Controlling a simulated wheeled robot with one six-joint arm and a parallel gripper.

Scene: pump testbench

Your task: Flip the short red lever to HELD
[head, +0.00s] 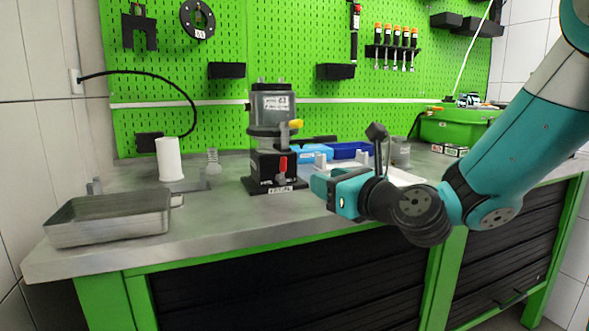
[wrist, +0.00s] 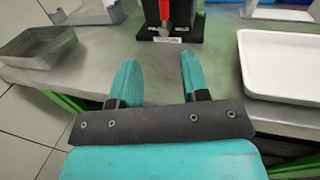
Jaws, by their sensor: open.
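The short red lever (head: 283,164) stands roughly upright on the front of the black base (head: 259,165) of the grey pump unit. In the wrist view the red lever (wrist: 164,11) is at the top edge, with its upper part cut off. Small white lettering sits on the base below it, too blurred to read surely. My gripper (wrist: 157,72) is open and empty. Its two teal fingers point toward the base, with the lever beyond and between them, not touching. In the head view my gripper (head: 320,180) is right of the lever and nearer the bench's front edge.
A metal tray (head: 110,219) lies at the bench's left. A white tray (wrist: 285,65) lies right of the base. A yellow handle (head: 296,124) juts from the pump above the lever. A white cylinder (head: 169,159) stands at the back left.

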